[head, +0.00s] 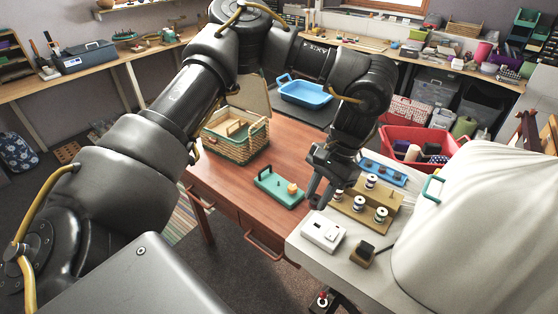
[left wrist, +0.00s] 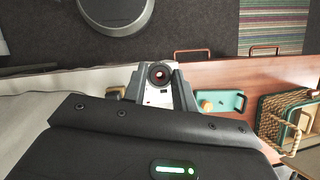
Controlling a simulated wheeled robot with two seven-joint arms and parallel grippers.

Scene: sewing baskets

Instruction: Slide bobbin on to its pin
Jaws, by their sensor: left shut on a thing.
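My left gripper (head: 319,194) points down over the gap between the red-brown table and the pale table. In the left wrist view its two fingers (left wrist: 160,88) are shut on a round bobbin (left wrist: 159,75) with a dark rim and reddish middle. The bobbin cannot be made out in the head view. A tan pin rack (head: 391,217) stands on the pale table, right of the gripper. Several spools (head: 381,214) stand upright on it. Which pin is bare cannot be told; the arm hides part of the rack. My right gripper is not in view.
A white box (head: 323,232) and a small dark-topped block (head: 362,257) lie in front of the rack. A blue tray (head: 383,172) is behind it. A teal holder (head: 268,184) and a wicker basket (head: 237,142) are on the wooden table. A pale covered bulk (head: 480,220) blocks the right.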

